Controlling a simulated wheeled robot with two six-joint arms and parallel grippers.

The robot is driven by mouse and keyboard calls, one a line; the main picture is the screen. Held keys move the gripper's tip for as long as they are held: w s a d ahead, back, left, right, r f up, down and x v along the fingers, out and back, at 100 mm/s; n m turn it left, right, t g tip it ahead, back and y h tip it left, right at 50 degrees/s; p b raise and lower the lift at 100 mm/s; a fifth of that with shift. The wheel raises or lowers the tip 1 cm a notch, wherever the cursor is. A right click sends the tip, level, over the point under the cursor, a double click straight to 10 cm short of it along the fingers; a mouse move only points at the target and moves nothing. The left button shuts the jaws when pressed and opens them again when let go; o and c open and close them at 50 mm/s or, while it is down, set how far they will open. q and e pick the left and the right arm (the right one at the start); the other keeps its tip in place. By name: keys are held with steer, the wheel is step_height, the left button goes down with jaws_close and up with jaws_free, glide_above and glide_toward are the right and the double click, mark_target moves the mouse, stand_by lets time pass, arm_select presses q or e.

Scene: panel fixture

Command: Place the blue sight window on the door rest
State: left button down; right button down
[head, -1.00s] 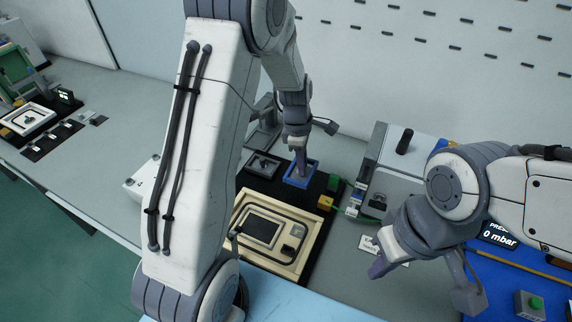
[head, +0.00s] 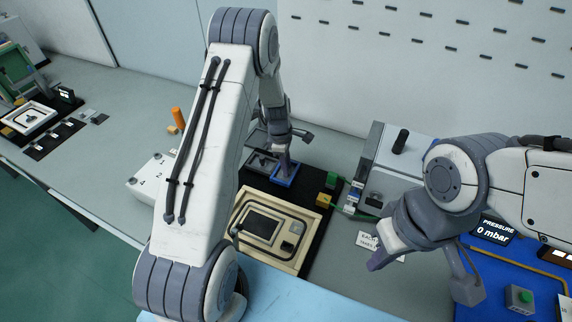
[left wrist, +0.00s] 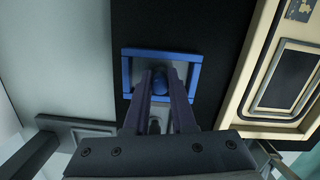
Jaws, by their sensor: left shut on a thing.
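The blue sight window is a square blue frame (head: 287,182) with a grey middle; it also shows in the left wrist view (left wrist: 126,76). My left gripper (head: 285,161) points down over its middle and is shut on a blue knob (left wrist: 160,81) there. The window is over the black mat, behind the cream panel (head: 247,257); whether it touches the mat I cannot tell. A dark grey frame (head: 260,163) is just left of it; I cannot tell whether this is the door rest. My right gripper (head: 378,260) hangs at the right, its finger gap unclear.
Yellow (head: 323,200) and green (head: 331,180) blocks stand right of the window. A grey machine (head: 385,165) is further right. A white box (head: 145,182) and an orange cylinder (head: 178,117) stand left. A blue mat with a pressure display (head: 494,231) is at the right.

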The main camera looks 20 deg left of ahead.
arm_select(q)
steer(key=shift+f, duration=0.2)
steer(key=c, duration=0.7)
jaws_free()
steer(key=shift+c, duration=0.2)
steer(key=shift+r, duration=0.15)
